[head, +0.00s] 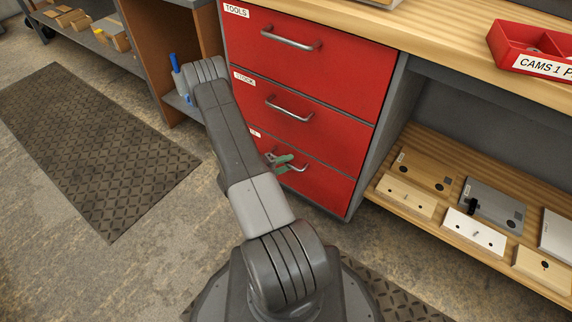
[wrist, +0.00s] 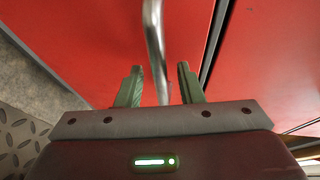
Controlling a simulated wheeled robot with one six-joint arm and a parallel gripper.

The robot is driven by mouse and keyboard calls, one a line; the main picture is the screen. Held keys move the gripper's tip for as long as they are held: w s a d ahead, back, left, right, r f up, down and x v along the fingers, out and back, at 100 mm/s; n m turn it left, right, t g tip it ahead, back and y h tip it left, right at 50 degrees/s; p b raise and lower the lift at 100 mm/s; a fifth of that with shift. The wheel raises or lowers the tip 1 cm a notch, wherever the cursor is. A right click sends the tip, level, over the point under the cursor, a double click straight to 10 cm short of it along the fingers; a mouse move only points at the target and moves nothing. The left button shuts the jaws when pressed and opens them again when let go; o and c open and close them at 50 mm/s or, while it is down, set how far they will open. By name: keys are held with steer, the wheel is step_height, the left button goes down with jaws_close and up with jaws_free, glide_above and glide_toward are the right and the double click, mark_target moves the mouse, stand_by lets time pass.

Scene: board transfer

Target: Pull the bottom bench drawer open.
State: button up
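The bottom drawer (head: 325,186) is the lowest of three red drawers in the bench. Its front looks flush with the drawers above, so it appears shut. My gripper (head: 281,161) is at its handle (head: 299,168), with the arm covering the drawer's left part and most of its label. In the wrist view, the metal handle (wrist: 154,40) runs between the two green fingers of my gripper (wrist: 160,69). The fingers are apart, with a visible gap on each side of the bar. The red front of the bottom drawer (wrist: 90,45) lies behind them.
The middle drawer (head: 300,105) and top drawer (head: 335,55) are shut above. An open shelf (head: 450,205) with several plates and blocks is at right. A red bin (head: 515,55) sits on the benchtop. Floor mat (head: 95,140) lies left.

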steer(key=shift+w+d, duration=0.1)
steer(key=shift+d, duration=0.1)
jaws_close()
steer(key=shift+a, duration=0.1)
